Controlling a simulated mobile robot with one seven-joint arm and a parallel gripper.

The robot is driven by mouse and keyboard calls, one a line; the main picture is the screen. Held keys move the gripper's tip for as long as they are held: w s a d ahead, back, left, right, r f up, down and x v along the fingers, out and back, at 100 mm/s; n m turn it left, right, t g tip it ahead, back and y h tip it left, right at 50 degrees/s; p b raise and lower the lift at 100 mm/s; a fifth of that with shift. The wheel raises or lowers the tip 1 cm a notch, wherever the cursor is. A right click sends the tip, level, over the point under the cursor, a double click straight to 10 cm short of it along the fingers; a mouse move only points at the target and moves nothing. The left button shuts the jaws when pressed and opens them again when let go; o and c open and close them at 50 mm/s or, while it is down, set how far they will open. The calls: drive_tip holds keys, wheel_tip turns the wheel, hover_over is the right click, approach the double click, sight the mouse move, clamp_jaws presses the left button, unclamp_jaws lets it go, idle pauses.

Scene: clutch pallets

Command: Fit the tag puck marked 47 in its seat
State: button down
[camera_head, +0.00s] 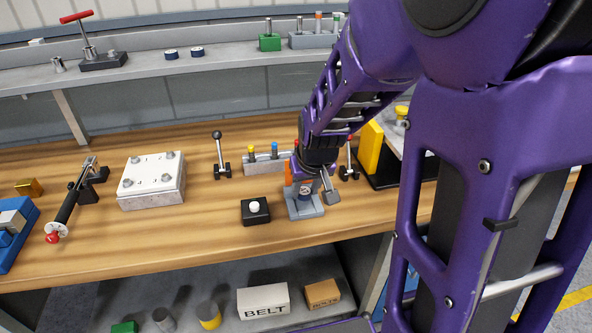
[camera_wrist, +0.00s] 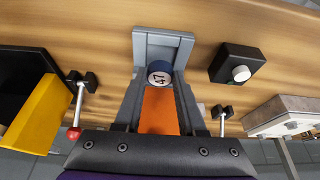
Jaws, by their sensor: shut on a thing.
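The tag puck marked 47 (camera_wrist: 159,74) has a white face and a dark blue rim. My gripper (camera_wrist: 160,84) is shut on it, with a fingertip at each side; an orange part shows between the fingers. The puck is at the near side of the grey seat block (camera_wrist: 163,40), whose raised rim shows beyond it. In the head view my gripper (camera_head: 305,187) points down over the grey seat block (camera_head: 304,211), and the puck (camera_head: 304,195) shows low between the fingers. I cannot tell whether the puck touches the seat floor.
A black box with a white button (camera_head: 255,211) stands close left of the seat. Levers (camera_head: 221,158) and a rack of colored pins (camera_head: 266,163) stand behind. A yellow block (camera_head: 370,147) is to the right. Two other pucks (camera_head: 197,52) lie on the back shelf.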

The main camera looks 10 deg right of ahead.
drive_tip(key=shift+f+b, duration=1.1)
drive_tip(key=shift+f, duration=0.25)
idle(0.4)
drive_tip(key=c, duration=0.6)
unclamp_jaws()
drive_tip(key=shift+o, duration=0.4)
drive_tip(key=shift+r+p, duration=2.7)
drive_tip(key=shift+r, duration=0.9)
